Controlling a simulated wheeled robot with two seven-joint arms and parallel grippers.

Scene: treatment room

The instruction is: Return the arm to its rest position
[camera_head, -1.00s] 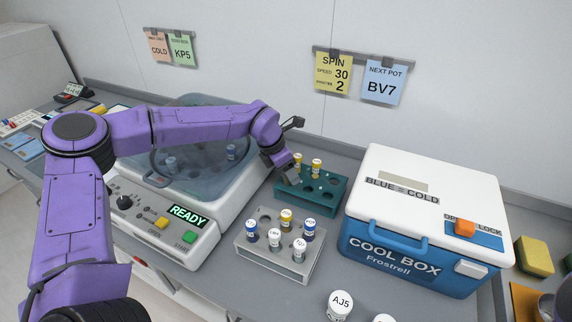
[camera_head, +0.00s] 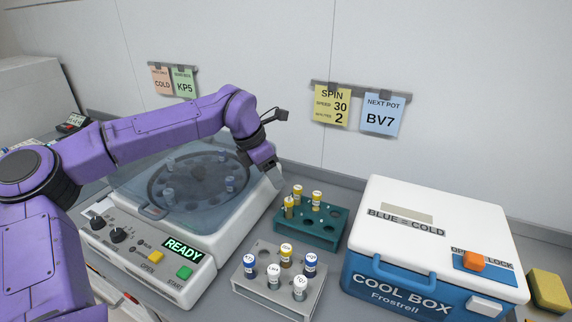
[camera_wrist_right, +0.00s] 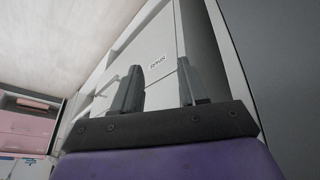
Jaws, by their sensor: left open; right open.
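My left arm (camera_head: 150,135) is purple and reaches in from the left, over the centrifuge (camera_head: 152,262). My left gripper (camera_head: 279,182) hangs at the arm's end, just left of the green rack and above the counter. It holds nothing that I can see, and its fingers are partly hidden. In the right wrist view, my right gripper (camera_wrist_right: 158,85) has its two grey fingers apart with nothing between them. Behind it are pale cabinet doors (camera_wrist_right: 160,62).
The green rack (camera_head: 336,232) holds yellow-capped tubes. The grey rack (camera_head: 262,298) holds several blue-, yellow- and white-capped tubes. The cool box (camera_head: 420,290) stands right. The centrifuge's clear lid (camera_head: 140,185) is down and its display (camera_head: 184,250) reads READY. A yellow sponge (camera_head: 548,290) lies far right.

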